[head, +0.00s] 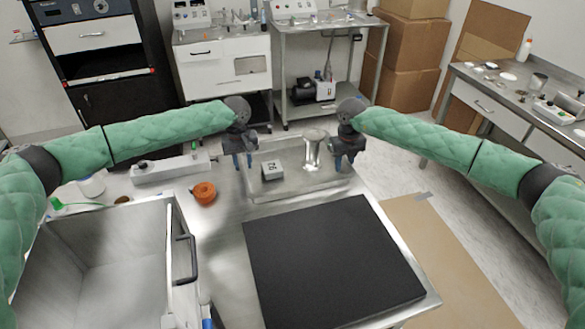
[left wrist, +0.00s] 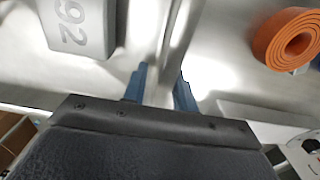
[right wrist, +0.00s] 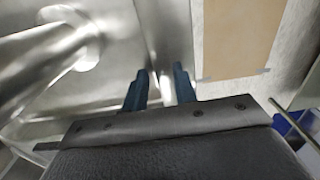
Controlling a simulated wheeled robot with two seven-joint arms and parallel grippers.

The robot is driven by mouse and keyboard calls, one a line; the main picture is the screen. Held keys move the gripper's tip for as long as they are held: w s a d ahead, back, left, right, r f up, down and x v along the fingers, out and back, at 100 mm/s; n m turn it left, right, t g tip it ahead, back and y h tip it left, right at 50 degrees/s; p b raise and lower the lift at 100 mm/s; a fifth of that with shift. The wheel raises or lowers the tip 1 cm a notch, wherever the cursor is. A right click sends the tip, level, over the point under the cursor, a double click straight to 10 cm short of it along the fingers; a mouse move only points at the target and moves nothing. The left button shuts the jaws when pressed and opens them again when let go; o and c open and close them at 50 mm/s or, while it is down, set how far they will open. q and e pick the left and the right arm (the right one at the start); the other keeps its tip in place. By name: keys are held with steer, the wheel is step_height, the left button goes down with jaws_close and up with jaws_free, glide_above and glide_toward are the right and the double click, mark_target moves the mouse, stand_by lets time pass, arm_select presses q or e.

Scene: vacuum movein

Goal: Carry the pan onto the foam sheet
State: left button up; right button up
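The pan (head: 285,187) is a shallow shiny metal tray at the far end of the metal table. In it are a grey block (head: 272,171) marked with a number and a metal spool-shaped piece (head: 314,150). The black foam sheet (head: 333,262) lies flat on the table, nearer to me than the pan. My left gripper (left wrist: 160,88) has its blue fingers close on either side of the pan's left rim. My right gripper (right wrist: 161,88) has its fingers likewise around the right rim.
An orange roll (head: 204,193) and a white power strip (head: 171,169) lie left of the pan. An open metal bin (head: 178,235) with a black handle stands at the near left. The floor right of the table has a brown sheet (head: 440,250).

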arm_select(q)
steer(key=c, duration=0.3)
arm_select(e)
steer(key=c, duration=0.3)
arm_select(q)
jaws_close()
arm_select(e)
jaws_close()
steer(key=shift+f, duration=0.1)
arm_select(q)
steer(key=shift+f, duration=0.15)
